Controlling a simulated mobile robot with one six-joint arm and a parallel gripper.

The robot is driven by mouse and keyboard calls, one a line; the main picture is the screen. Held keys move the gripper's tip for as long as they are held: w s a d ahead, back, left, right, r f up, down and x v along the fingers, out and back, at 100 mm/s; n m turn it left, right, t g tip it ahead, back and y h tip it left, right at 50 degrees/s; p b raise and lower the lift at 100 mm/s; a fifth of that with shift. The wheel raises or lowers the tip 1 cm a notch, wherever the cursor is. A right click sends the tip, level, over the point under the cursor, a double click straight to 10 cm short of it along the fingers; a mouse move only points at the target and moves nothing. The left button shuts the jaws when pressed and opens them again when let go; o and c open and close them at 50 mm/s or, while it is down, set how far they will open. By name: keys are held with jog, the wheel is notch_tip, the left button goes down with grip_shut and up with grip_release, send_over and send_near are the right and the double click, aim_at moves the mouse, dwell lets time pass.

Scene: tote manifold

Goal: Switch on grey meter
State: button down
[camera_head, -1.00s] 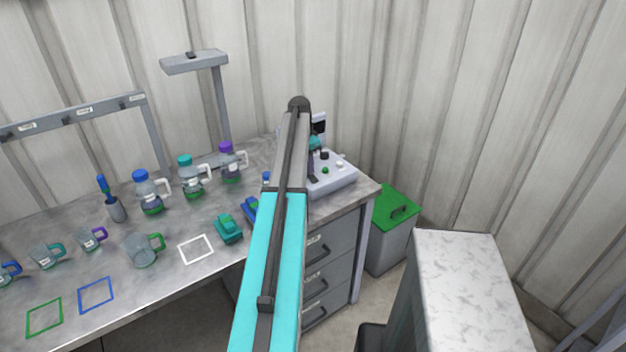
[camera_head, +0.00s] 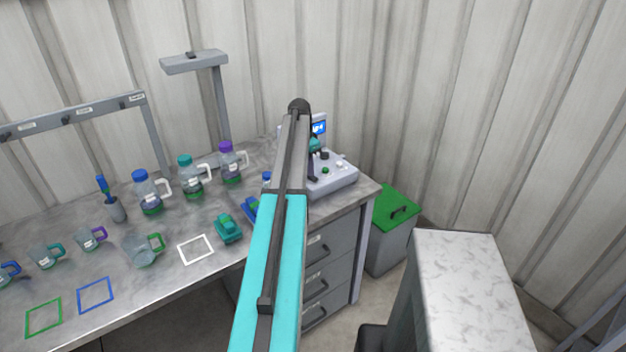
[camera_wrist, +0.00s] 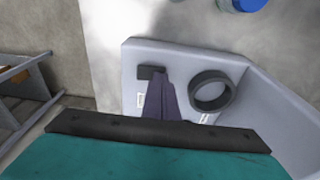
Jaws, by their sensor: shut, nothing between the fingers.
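The grey meter (camera_head: 338,182) stands at the right end of the bench, partly hidden behind my arm in the head view. Its upright screen (camera_head: 319,128) is lit blue with white characters. A green button (camera_head: 326,170) and a dark knob show on its top. In the wrist view, the meter's pale casing (camera_wrist: 190,62) carries a black ring (camera_wrist: 211,91) and a small black part (camera_wrist: 150,72). My gripper (camera_wrist: 158,84) is shut and empty, its dark purple fingers over the casing beside that black part. I cannot tell whether they touch.
Several bottles (camera_head: 149,193) with coloured caps stand left of my arm, with several mugs nearer the front. A teal object (camera_head: 228,228) lies near a white square outline. A green-lidded bin (camera_head: 396,208) stands right of the bench, beyond the drawers.

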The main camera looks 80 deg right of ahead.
jog(key=shift+r, duration=0.1)
notch_tip(320, 180, up, 7)
jog(key=p, duration=0.3)
dwell(0.9)
dwell(0.5)
